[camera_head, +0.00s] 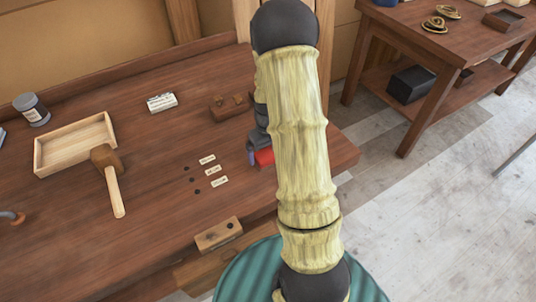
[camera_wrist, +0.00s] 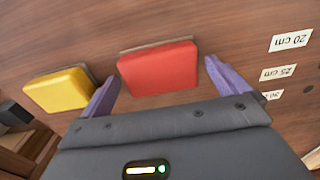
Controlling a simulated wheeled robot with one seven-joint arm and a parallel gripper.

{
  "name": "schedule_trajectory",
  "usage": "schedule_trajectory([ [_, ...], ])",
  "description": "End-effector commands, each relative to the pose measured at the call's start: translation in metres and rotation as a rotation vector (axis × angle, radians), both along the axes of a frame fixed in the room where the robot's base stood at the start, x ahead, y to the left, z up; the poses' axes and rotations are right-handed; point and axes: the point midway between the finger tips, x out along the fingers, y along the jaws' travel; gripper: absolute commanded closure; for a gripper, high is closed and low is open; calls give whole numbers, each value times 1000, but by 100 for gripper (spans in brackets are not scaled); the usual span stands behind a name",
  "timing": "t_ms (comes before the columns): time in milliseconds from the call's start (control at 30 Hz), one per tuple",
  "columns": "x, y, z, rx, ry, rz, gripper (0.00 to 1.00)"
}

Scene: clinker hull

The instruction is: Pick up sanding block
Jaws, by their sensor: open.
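A red block (camera_wrist: 158,69) with a thin tan layer along its far edge lies on the wooden bench. A similar yellow block (camera_wrist: 58,91) lies to its left in the wrist view. Either could be the sanding block; I cannot tell which. My gripper (camera_wrist: 161,72) is open, its purple fingers pointing toward the red block, one near each side. I see no firm contact. In the head view, part of the red block (camera_head: 264,157) shows beside my arm, which hides most of my gripper and the yellow block.
Length labels (camera_head: 213,170) and holes lie left of the red block. A mallet (camera_head: 113,180), an open wooden tray (camera_head: 75,145), a jar (camera_head: 31,109) and a brown wooden block (camera_head: 229,107) are also on the bench. A second table (camera_head: 440,45) stands at upper right.

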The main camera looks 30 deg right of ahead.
Motion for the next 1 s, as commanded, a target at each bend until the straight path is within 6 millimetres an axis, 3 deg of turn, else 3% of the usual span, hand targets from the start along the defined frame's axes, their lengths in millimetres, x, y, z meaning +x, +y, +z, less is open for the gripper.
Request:
schedule_trajectory([
  [200, 0, 0, -15, 0, 0, 1, 0],
  [667, 0, 0, -15, 0, 0, 1, 0],
  [867, 0, 0, -15, 0, 0, 1, 35],
  [1000, 0, 0, -14, 0, -1, 1, 38],
])
